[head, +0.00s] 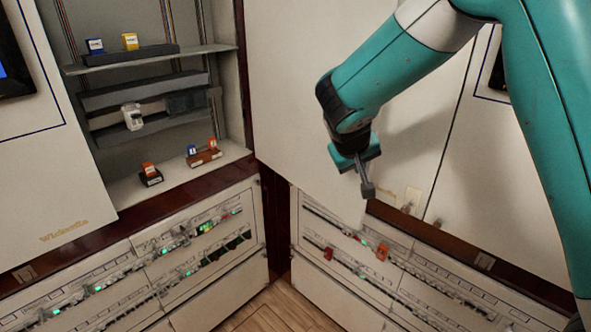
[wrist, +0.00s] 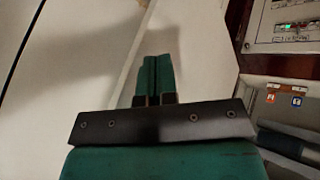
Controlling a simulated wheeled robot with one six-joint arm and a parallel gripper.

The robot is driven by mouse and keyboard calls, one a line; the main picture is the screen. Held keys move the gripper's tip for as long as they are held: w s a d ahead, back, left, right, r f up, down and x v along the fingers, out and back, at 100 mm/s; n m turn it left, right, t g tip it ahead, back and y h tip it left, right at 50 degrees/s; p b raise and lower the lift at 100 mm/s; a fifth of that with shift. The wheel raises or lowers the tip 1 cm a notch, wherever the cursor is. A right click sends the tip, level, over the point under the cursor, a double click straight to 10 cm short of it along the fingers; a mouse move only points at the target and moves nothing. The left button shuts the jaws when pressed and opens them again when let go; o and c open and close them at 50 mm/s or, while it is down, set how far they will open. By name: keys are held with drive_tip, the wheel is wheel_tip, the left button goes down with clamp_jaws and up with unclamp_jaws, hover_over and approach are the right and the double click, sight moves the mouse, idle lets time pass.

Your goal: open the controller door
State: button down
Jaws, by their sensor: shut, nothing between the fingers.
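My gripper (head: 366,188) is shut and empty, in front of a large pale door panel (head: 300,100) in the head view. In the wrist view its closed fingers (wrist: 154,78) lie close to a pale panel edge; I cannot tell whether they touch it. The panel appears swung out from the open cabinet (head: 150,95), and its lower corner overlaps the dark red trim. Behind and right of the gripper is another pale door (head: 455,190), flush and closed, with small beige fittings (head: 411,200) near its seam. No readable label shows which is the controller door.
The open cabinet holds shelves with small blue, yellow, orange and white modules. Breaker rows (head: 200,235) run below it, and more (head: 380,255) below the right-hand doors. A dark screen (head: 12,60) is at far left. Wooden floor (head: 270,308) is clear in the corner.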

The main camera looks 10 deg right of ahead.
drive_tip(key=s+f+b+v, duration=0.1)
drive_tip(key=s+b+v, duration=0.15)
drive_tip(key=v, duration=0.85)
drive_tip(key=s+a+f+n+g+y, duration=0.1)
drive_tip(key=s+a+n+g+y, duration=0.1)
drive_tip(key=s, duration=1)
drive_tip(key=s+a+f+n+g+y, duration=0.2)
drive_tip(key=s+a+y, duration=0.4)
drive_tip(key=s, duration=0.7)
drive_tip(key=n+g+y, duration=0.1)
drive_tip(key=n, duration=0.1)
drive_tip(key=shift+a+n+b, duration=0.3)
drive_tip(key=shift+b, duration=0.05)
drive_tip(key=c, duration=1.8)
unclamp_jaws()
drive_tip(key=shift+w+f, duration=0.1)
drive_tip(key=shift+c, duration=0.2)
